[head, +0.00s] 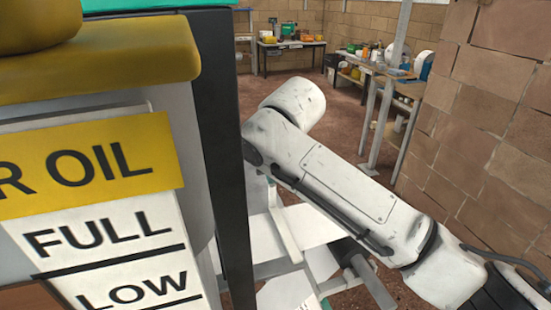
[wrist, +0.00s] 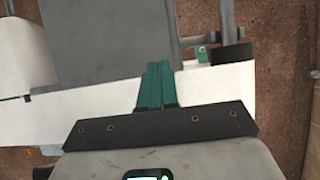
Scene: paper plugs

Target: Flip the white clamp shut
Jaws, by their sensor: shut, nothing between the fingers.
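My gripper (wrist: 155,84) shows in the wrist view with its two green fingers together and nothing between them. The fingers point up the picture, over a broad white piece (wrist: 220,86) that runs across the view. I cannot tell whether this white piece is the clamp, or whether the fingers touch it. In the head view, white frame parts (head: 310,226) show below my arm. No clamp can be made out clearly there, and my gripper is not visible in that view.
A grey panel (wrist: 110,45) and a dark cylinder (wrist: 235,52) lie beyond the fingers. In the head view, a large oil container (head: 95,165) and a black upright (head: 222,150) block the left. A brick wall (head: 495,130) stands at right. Workbenches (head: 385,75) stand farther back.

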